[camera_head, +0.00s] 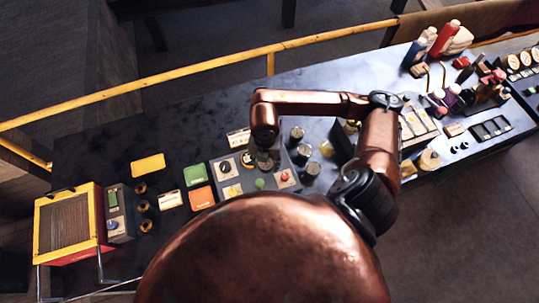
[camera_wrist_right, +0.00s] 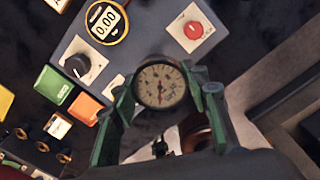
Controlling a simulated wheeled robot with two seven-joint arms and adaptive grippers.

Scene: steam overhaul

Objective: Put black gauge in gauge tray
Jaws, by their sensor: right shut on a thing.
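A round gauge with a dark rim and cream dial (camera_wrist_right: 160,86) is held between the green fingers of my right gripper (camera_wrist_right: 163,95) in the right wrist view, dial facing the camera. In the head view my right gripper (camera_head: 267,158) is over the grey control panel (camera_head: 243,183), and the arm partly hides it. My left gripper is not in view. Several round white dials (camera_head: 525,58) stand in a row at the far right of the bench; I cannot tell whether that is the gauge tray.
The panel carries a black knob (camera_wrist_right: 76,65), a yellow-ringed digital meter (camera_wrist_right: 106,22) and a red button (camera_wrist_right: 193,30). Several glass jars (camera_head: 297,133) stand just right of my gripper. Bottles (camera_head: 446,38) stand at the back right. The bench's back left is clear.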

